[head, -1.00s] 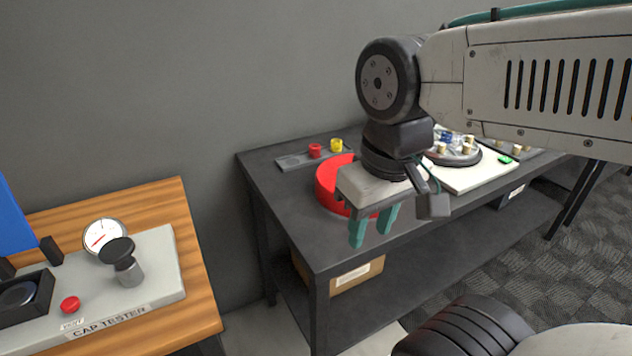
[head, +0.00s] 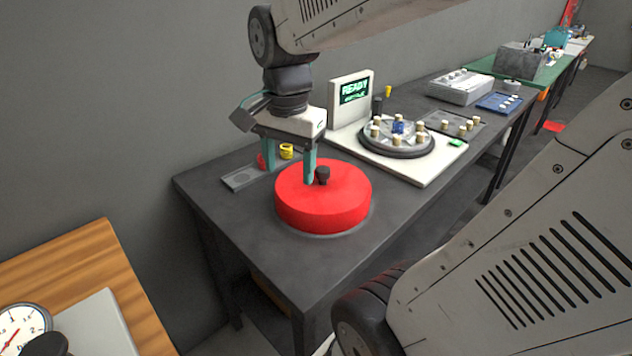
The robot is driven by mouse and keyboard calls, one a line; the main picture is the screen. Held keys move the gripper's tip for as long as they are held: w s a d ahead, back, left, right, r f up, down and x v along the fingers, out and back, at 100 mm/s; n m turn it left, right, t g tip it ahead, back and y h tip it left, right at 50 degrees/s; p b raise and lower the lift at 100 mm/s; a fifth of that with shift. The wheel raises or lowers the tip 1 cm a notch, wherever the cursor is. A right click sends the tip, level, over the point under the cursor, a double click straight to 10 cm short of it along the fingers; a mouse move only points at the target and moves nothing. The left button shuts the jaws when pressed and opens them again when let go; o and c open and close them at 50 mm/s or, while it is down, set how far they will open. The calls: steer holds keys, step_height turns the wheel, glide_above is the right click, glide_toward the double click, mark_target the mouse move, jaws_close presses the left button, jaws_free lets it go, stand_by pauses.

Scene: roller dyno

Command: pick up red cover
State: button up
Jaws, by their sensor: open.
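The red cover (head: 322,208) is a thick round disc with a small black knob (head: 322,175) on top. It lies on the dark table (head: 250,218), near its left end. My gripper (head: 290,178) points down with teal fingers, open, and holds nothing. Its fingers are at the cover's back left side in the picture, and one appears in front of the top beside the knob. I cannot tell whether that finger touches the cover.
A grey tray (head: 238,181) with a yellow ring (head: 286,151) and a red piece sits behind the cover. A round dial with several pegs (head: 397,147) and a READY screen (head: 351,96) stand to the right. A wooden table (head: 85,260) with a gauge is at lower left.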

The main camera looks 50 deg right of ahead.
steer(key=w+d+f+m, duration=0.2)
steer(key=w+d+m, duration=0.2)
steer(key=d+m, duration=0.3)
steer(key=m, duration=1.2)
glide_above(323, 169)
steer(key=f, duration=0.3)
steer(key=shift+w+a+f+g, duration=0.15)
steer(key=shift+a+g, duration=0.1)
steer(key=shift+g, duration=0.15)
steer(key=shift+d+f, duration=0.15)
steer(key=shift+f, duration=0.2)
step_height(323, 169, down, 7)
steer(key=shift+d+f, duration=0.1)
steer(key=shift+d, duration=0.05)
steer(key=shift+c, duration=0.3)
jaws_close()
